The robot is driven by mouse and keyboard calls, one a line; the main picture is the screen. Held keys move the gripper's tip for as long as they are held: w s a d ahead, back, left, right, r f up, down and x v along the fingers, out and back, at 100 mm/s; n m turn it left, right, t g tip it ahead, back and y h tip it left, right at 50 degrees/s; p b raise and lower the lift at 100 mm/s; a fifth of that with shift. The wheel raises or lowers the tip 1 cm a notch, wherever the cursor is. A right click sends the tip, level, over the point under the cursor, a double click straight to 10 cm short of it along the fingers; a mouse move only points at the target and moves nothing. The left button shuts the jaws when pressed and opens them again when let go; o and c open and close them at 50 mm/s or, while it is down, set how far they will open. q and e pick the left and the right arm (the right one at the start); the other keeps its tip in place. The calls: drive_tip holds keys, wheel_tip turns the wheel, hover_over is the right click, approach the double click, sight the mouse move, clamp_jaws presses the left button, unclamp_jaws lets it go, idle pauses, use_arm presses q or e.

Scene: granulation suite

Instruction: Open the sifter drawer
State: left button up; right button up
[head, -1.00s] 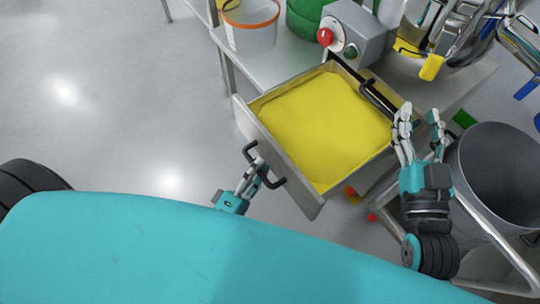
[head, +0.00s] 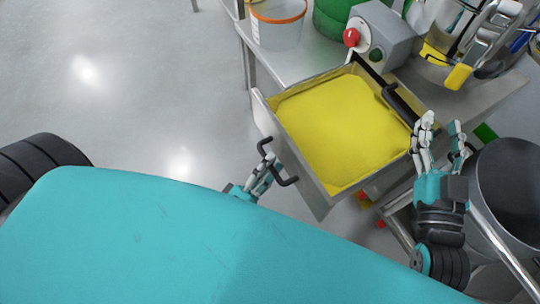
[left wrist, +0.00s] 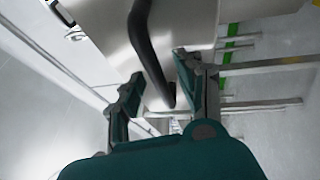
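The sifter drawer (head: 322,200) is a grey metal tray, pulled well out from under the bench and filled with yellow material (head: 340,125). Its black bar handle (head: 279,172) is on the front face and also shows in the left wrist view (left wrist: 150,55). My left gripper (head: 264,172) is at this handle. In the left wrist view its two fingers (left wrist: 162,92) are apart, with the handle's end between them and clear space around it. My right gripper (head: 441,132) is open and empty, close to the drawer's right side.
A grey box with a red button (head: 351,37) stands on the bench behind the drawer. A white bucket with an orange rim (head: 277,30) and a green container (head: 332,20) are beside it. A large grey drum (head: 505,190) stands at the right. The left floor is clear.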

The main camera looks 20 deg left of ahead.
use_arm(q)
drive_tip(key=v, duration=1.1)
drive_tip(key=shift+s, duration=0.25)
drive_tip(key=shift+a+f, duration=0.1)
